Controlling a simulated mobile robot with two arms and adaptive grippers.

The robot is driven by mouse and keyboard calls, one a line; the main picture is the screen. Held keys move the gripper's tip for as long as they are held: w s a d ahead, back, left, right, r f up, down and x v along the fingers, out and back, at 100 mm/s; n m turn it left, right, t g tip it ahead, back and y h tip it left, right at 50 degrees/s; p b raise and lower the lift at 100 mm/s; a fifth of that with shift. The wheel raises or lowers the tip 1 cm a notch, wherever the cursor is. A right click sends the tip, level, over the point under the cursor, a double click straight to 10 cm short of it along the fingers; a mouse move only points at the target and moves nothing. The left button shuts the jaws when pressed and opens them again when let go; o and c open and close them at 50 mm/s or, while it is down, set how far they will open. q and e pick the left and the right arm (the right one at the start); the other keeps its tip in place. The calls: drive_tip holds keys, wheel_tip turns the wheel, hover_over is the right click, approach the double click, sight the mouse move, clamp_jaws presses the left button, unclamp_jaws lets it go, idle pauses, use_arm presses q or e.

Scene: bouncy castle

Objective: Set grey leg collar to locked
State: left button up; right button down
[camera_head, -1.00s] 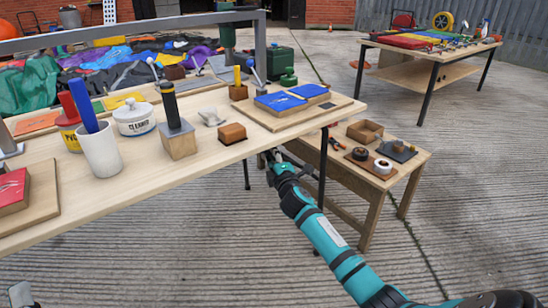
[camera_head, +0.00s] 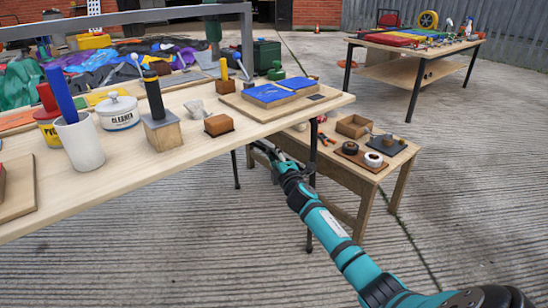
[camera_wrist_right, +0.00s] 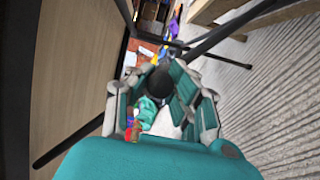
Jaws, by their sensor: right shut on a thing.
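My right gripper (camera_head: 261,151) reaches under the edge of the long wooden table (camera_head: 190,143); its tips are largely hidden by the tabletop in the head view. In the right wrist view its fingers (camera_wrist_right: 160,95) are closed around a dark grey round piece (camera_wrist_right: 160,82), which looks like the grey leg collar. A dark table bar (camera_wrist_right: 222,35) runs diagonally beside it. The collar's lock position cannot be made out. My left gripper is not in view.
A low wooden bench (camera_head: 345,172) with tape rolls and a box stands just right of the table's front leg (camera_head: 311,190). Pots, a white cup (camera_head: 80,146) and blue pads (camera_head: 272,93) are on the tabletop. Open concrete lies in front.

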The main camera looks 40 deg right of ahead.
drive_tip(key=c, duration=1.1)
unclamp_jaws()
drive_tip(key=shift+s+d+f, duration=0.1)
drive_tip(key=shift+d+f, duration=0.1)
drive_tip(key=shift+f, duration=0.1)
drive_tip(key=shift+r, duration=0.1)
drive_tip(key=v, duration=1.2)
